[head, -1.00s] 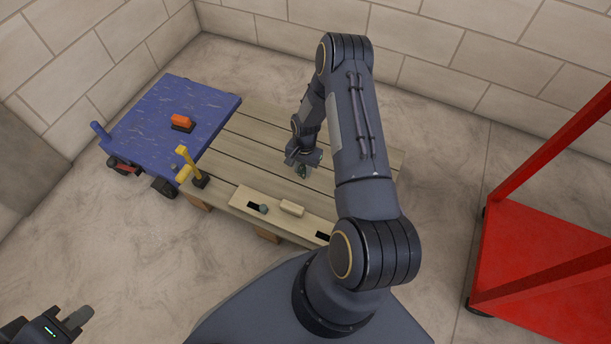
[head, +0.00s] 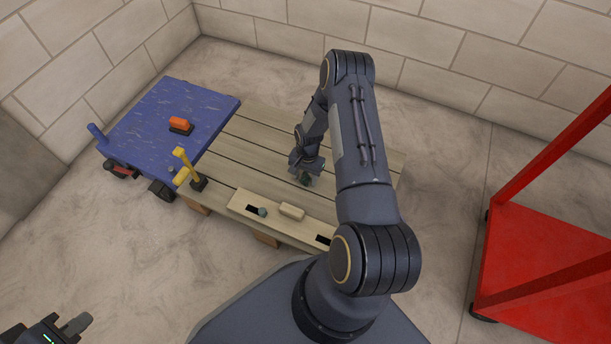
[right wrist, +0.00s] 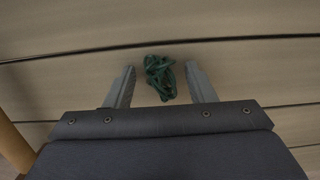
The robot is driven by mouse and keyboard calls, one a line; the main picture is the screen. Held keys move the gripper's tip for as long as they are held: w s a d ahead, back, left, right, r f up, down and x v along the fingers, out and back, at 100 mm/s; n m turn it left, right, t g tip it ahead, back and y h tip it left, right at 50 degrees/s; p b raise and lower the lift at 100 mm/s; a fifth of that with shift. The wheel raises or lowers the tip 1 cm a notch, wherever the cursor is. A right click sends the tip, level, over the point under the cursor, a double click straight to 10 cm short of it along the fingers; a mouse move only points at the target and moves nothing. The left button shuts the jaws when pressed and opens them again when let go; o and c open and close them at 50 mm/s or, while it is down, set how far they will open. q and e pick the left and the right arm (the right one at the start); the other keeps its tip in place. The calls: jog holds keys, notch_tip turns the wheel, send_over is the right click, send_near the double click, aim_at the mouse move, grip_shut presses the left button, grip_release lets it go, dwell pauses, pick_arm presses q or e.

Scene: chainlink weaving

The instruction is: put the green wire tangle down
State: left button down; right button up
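The green wire tangle (right wrist: 160,77) lies on the pale wooden planks between the two fingers of my right gripper (right wrist: 160,80). In the right wrist view the fingers are apart, with a gap on each side of the tangle. In the head view the tangle (head: 305,179) is a small dark green patch just below my right gripper (head: 307,174), partly hidden by it. My left gripper (head: 76,326) is at the lower left corner, away from the platform and partly cut off; its finger opening is unclear.
The low plank platform (head: 250,135) has a pale tool block (head: 250,197) at its front edge and a yellow-handled tool (head: 186,165) at its left. A blue cart (head: 145,130) holding an orange brush (head: 180,123) adjoins it. A red rack (head: 540,260) stands right.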

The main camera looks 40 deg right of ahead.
jog(key=shift+r+p, duration=0.25)
jog(key=shift+p, duration=0.05)
notch_tip(320, 180, up, 28)
jog(key=w+a+f+n+t+p, duration=0.1)
jog(key=n+t+p, duration=0.1)
jog(key=p, duration=0.2)
jog(key=s+a+r+n+t, duration=0.1)
jog(key=s+a+r, duration=0.1)
jog(key=r, duration=0.5)
jog(key=s+a+r+n, duration=0.2)
jog(key=s+a+r, duration=0.1)
jog(key=r, duration=0.3)
jog(key=s+a+r+n+t+y, duration=0.1)
jog(key=s+a+r+n, duration=0.2)
jog(key=s, duration=0.5)
jog(key=s+a+r+n+t+y, duration=0.1)
jog(key=s+a+r+n+t, duration=0.1)
jog(key=s+a+r, duration=0.3)
jog(key=s+a+n, duration=0.1)
jog(key=s+a, duration=0.1)
jog(key=s, duration=0.1)
jog(key=shift+s+a+r+y, duration=0.15)
jog(key=shift+s+r+y, duration=0.1)
jog(key=shift+s+y, duration=0.1)
